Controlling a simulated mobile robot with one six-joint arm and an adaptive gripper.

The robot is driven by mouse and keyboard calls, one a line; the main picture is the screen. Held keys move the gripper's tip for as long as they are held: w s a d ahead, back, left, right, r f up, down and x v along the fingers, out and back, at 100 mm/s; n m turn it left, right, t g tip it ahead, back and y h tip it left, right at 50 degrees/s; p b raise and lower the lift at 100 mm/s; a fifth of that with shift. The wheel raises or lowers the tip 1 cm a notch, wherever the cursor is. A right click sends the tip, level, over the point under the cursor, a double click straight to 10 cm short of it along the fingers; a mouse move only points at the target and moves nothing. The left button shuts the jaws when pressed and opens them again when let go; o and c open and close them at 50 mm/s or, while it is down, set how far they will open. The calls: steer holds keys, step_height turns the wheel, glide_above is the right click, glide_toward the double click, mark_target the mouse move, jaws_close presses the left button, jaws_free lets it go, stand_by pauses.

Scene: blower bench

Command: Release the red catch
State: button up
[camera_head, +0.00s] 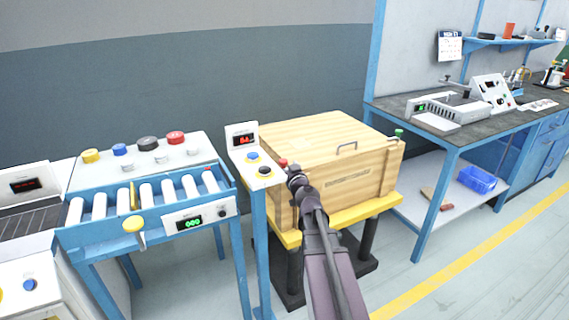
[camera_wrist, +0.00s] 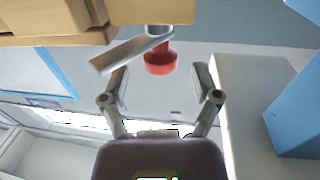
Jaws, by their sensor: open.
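The red catch (camera_head: 283,163) sits at the left front corner of a wooden box (camera_head: 345,180), close beside my gripper (camera_head: 294,176). In the wrist view, the red catch (camera_wrist: 160,63) has a round red knob on a short post, with a grey metal bar (camera_wrist: 128,50) beside it, next to the wood. My gripper (camera_wrist: 161,82) is open, with one finger on each side of the knob and a gap between. I cannot tell how far the knob reaches in between the fingers. A green catch (camera_head: 398,134) is at the box's right corner.
A blue post with a control panel (camera_head: 253,166) stands just left of the box. A roller conveyor (camera_head: 145,195) is farther left, a workbench (camera_head: 450,125) right.

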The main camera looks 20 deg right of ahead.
mark_target(285, 164)
steer(key=shift+s+a, duration=0.15)
steer(key=shift+s, duration=1)
steer(key=shift+s+a, duration=0.1)
steer(key=shift+s, duration=1.05)
